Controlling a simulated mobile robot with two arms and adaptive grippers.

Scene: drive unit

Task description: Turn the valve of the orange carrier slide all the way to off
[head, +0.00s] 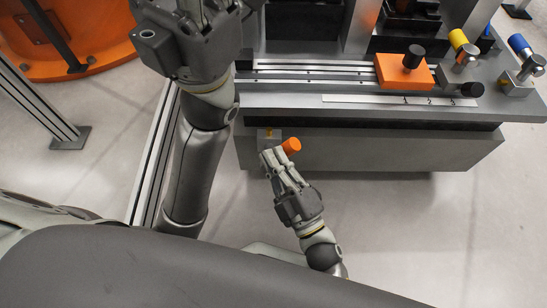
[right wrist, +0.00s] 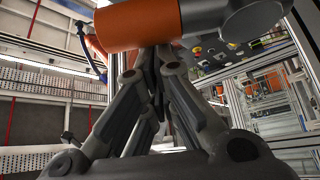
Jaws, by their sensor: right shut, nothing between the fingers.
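The orange carrier slide (head: 393,75), a block with a black knob, sits on the rails at the right of the drive unit. A valve with an orange handle (head: 291,146) is on the unit's front face, at the left; its body is partly hidden by my gripper. My right gripper (head: 270,156) is shut and empty, close beside this handle. In the right wrist view the orange handle (right wrist: 135,24) lies across the top, just beyond the shut fingertips (right wrist: 157,50); I cannot tell whether they touch. My left gripper (head: 195,40) is at the top left, its fingertips cut off.
Valves with a yellow handle (head: 458,40) and a blue handle (head: 520,44) stand at the right end of the unit. A numbered scale strip (head: 370,100) runs along the front edge. The floor (head: 410,220) in front is clear.

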